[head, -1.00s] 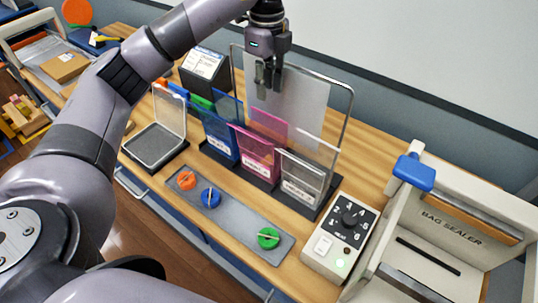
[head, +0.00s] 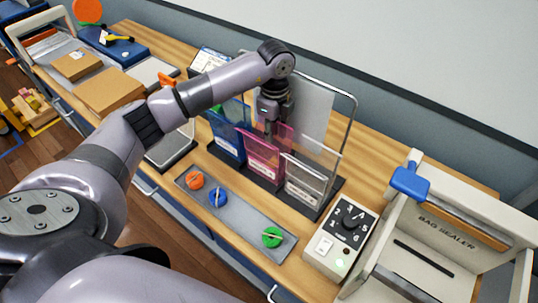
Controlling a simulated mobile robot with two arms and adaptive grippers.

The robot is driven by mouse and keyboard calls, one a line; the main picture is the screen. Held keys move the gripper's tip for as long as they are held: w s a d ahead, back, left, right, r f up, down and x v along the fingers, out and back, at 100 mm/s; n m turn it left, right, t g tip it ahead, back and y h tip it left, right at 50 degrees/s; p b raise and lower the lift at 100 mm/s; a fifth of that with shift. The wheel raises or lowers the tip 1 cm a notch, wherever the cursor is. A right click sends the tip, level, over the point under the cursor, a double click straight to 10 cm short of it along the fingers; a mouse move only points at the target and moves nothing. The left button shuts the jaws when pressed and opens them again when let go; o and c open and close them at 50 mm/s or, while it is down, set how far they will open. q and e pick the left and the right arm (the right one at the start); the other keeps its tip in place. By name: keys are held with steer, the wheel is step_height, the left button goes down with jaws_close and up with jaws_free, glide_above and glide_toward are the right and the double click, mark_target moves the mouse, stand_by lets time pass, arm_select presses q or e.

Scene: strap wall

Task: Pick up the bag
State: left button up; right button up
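I cannot tell for certain which thing is the bag. A rack (head: 327,203) holds upright see-through pockets: a blue one (head: 228,137), a pink one (head: 256,154) and a clear one (head: 304,181), with labels in front. A pale sheet (head: 310,108) stands upright behind them in a metal frame. My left gripper (head: 272,127) points down at the pink pocket, in front of the pale sheet. Its fingertips are partly hidden by the pink pane, so whether they grip anything does not show. My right gripper is out of view.
A bag sealer (head: 440,232) with a blue handle stands at the right, with a dial box (head: 342,238) beside it. A grey tray (head: 237,214) with orange, blue and green knobs lies in front. Cardboard boxes (head: 110,91) sit at the left. Bare wood lies right of the rack.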

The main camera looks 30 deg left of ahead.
arm_select(q)
steer(key=shift+f, duration=0.45)
jaws_close()
stand_by(0.5)
